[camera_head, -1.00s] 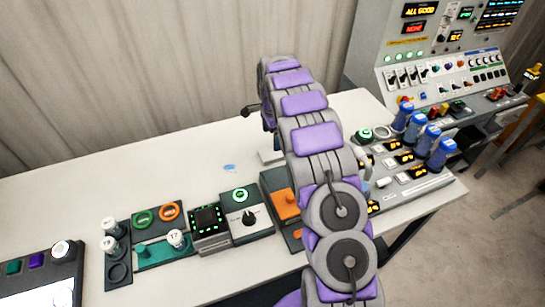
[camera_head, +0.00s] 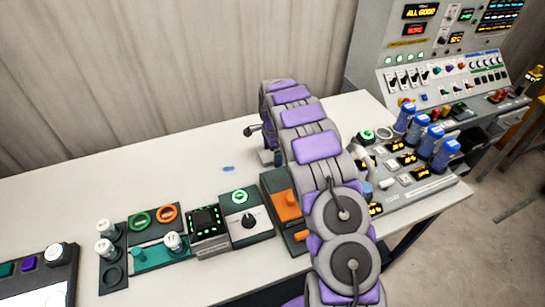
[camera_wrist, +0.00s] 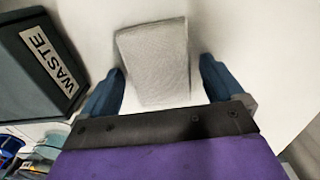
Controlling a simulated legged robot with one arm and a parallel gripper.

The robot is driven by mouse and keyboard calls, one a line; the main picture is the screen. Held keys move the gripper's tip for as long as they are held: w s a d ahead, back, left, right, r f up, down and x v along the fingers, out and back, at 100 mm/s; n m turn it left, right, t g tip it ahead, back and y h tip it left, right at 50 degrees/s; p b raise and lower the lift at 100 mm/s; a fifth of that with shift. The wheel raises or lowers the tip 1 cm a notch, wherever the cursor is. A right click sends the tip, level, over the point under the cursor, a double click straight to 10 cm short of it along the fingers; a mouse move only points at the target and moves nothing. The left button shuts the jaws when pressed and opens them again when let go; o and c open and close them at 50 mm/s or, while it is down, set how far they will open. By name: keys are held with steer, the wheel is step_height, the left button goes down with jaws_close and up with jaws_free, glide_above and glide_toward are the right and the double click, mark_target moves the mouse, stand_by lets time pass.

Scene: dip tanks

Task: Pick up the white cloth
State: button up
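The white cloth (camera_wrist: 155,60) is a pale, woven, folded rectangle lying on a white surface in the wrist view. My gripper (camera_wrist: 162,68) is open, with one blue finger to the left of the cloth and the other to its right. The near part of the cloth lies between the fingers, and its far part extends past the fingertips. Gaps show on both sides, and I cannot tell how far the fingertips are above the surface.
A dark box labelled WASTE (camera_wrist: 45,60) stands close to the left finger. In the head view, the white table (camera_head: 90,195) carries several control modules, blue-topped bottles (camera_head: 432,138) and an orange-handled unit (camera_head: 288,206). A control console (camera_head: 445,65) stands at the right. The table's back left is clear.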

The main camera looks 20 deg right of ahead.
mark_target(272, 154)
steer(key=c, duration=0.9)
step_height(272, 154, up, 10)
steer(key=p, duration=0.2)
steer(key=o, duration=0.5)
steer(key=c, duration=0.4)
steer(key=shift+w+a+p, duration=0.1)
steer(key=shift+p, duration=0.3)
